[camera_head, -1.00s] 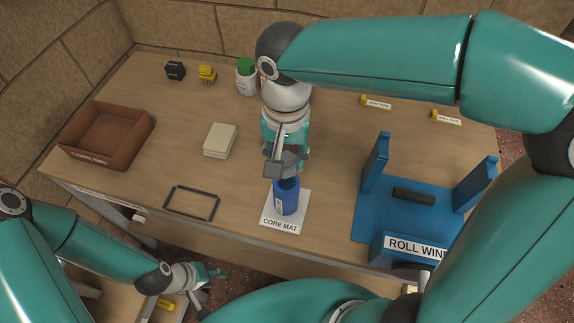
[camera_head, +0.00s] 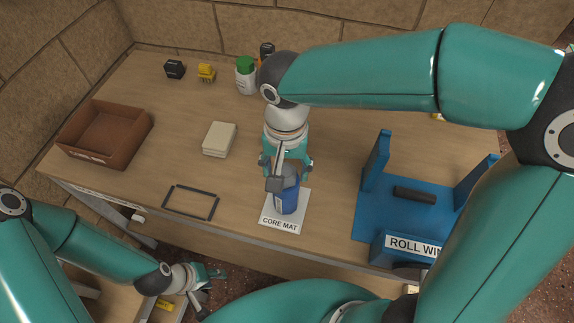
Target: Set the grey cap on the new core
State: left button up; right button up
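The new core, a blue cylinder (camera_head: 287,202), stands upright on the white core mat (camera_head: 276,224). My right gripper (camera_head: 282,182) reaches down from above onto the core's top end. One dark finger pad overlaps the core's upper left side. A blue-grey surface shows at the top of the core beside the pad. I cannot tell whether it is the grey cap, because the fingers hide most of that end. The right gripper's opening is also hidden. My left gripper (camera_head: 207,284) is at the lower left, off the table's front edge, with its fingers apart and empty.
The blue roll winder (camera_head: 368,215) with two uprights stands right of the mat. A black frame outline (camera_head: 190,202), a pale block stack (camera_head: 219,139) and a brown tray (camera_head: 149,125) lie left. A green-topped bottle (camera_head: 246,77) and small yellow and black items stand behind.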

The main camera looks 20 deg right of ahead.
aim_at(287, 172)
jog(key=shift+r, duration=0.15)
jog(key=shift+r+p, duration=0.35)
jog(key=shift+r, duration=0.3)
notch_tip(287, 172, up, 11)
jog(key=shift+p, duration=0.35)
jog(key=shift+s, duration=0.1)
